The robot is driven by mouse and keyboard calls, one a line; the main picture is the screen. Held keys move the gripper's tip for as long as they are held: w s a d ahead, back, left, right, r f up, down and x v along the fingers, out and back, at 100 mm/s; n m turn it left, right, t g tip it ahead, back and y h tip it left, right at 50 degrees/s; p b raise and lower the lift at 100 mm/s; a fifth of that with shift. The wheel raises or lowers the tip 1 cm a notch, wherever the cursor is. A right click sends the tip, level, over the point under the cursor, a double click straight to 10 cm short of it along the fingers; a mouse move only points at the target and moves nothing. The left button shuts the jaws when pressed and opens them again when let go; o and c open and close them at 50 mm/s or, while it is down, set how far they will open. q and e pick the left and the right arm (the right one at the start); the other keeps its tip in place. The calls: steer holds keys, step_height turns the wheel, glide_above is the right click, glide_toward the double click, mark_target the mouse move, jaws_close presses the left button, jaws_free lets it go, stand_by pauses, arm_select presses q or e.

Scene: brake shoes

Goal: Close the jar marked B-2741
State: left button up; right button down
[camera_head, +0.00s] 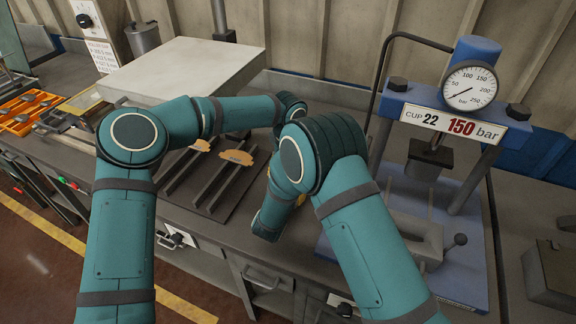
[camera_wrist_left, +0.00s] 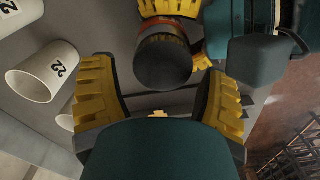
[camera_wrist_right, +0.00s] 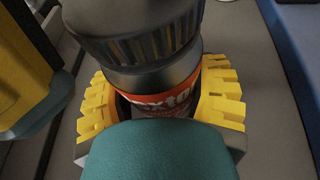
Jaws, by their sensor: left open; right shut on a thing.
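The jar (camera_wrist_right: 160,100) is dark with a red-orange label reading partly "xto"; no B-2741 mark is readable. My right gripper (camera_wrist_right: 165,112) is shut around its labelled body. A dark ribbed lid (camera_wrist_right: 130,38) is at the jar's top; I cannot tell whether it is screwed down. In the left wrist view the lid (camera_wrist_left: 163,62) shows as a dark round face, with the label behind it. My left gripper (camera_wrist_left: 160,98) is open, its fingers apart to either side below the lid, not visibly touching it. The head view hides the jar behind my arms.
White cups marked 22 (camera_wrist_left: 45,75) lie left in the left wrist view. In the head view, a blue press with a gauge (camera_head: 468,85) stands right, orange trays (camera_head: 28,108) sit far left, and a rack with orange-topped parts (camera_head: 215,185) is behind my arms.

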arm_select(q)
steer(key=c, duration=1)
steer(key=shift+s+d, duration=0.1)
steer(key=shift+s, duration=0.05)
jaws_close()
steer(key=shift+w+m+g+h, duration=0.15)
steer(key=shift+m, duration=0.65)
steer(key=shift+w+m+g+h, duration=0.1)
steer(key=shift+m+g+h, duration=0.05)
steer(key=shift+m, duration=0.65)
steer(key=o, duration=0.5)
jaws_free()
steer(key=shift+a, duration=0.2)
steer(key=shift+w, duration=0.1)
